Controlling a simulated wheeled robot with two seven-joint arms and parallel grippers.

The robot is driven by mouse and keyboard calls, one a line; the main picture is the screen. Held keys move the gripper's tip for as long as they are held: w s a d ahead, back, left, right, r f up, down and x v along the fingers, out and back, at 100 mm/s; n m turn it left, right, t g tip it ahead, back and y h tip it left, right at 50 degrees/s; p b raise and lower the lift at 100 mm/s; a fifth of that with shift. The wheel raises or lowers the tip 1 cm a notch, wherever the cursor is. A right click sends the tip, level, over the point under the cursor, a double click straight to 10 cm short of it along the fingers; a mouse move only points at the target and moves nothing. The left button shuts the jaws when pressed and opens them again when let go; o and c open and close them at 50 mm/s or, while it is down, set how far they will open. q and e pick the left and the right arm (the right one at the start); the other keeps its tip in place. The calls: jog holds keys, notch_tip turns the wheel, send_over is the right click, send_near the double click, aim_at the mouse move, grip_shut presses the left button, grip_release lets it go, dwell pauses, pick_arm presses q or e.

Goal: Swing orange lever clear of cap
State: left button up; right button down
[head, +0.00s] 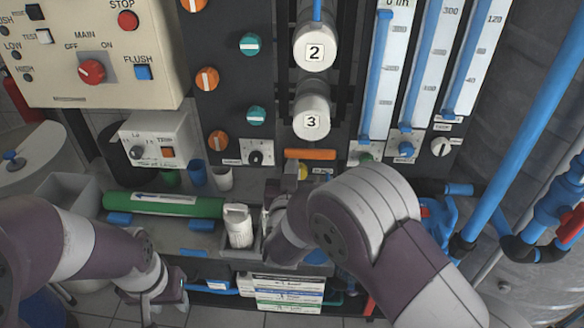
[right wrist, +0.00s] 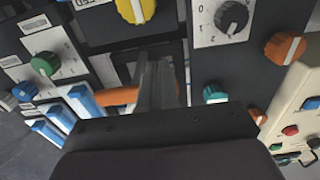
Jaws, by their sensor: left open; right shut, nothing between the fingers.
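The orange lever (head: 310,154) lies roughly level below the white cylinder marked 3 (head: 311,118) in the head view. In the right wrist view the orange lever (right wrist: 116,96) shows just left of my right gripper (right wrist: 160,75). Its near end passes close to the fingers, and I cannot tell whether they touch. My right gripper is shut and empty, with its fingertips pointing at the panel. In the head view my right gripper (head: 296,172) is mostly hidden by its own arm. My left gripper (head: 150,312) is open, low at the left. I cannot clearly identify the cap.
A yellow knob (right wrist: 135,8) and a black knob (right wrist: 231,17) sit near the right fingers. A white canister (head: 239,226) stands on the shelf beside a green cylinder (head: 165,204). Flow meters (head: 386,75) and blue pipes (head: 530,115) fill the right. Floor at lower left is partly clear.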

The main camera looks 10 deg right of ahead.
jog(key=s+a+p, duration=0.1)
jog(key=s, duration=0.6)
jog(key=shift+s+a, duration=0.3)
jog(key=shift+s, duration=0.1)
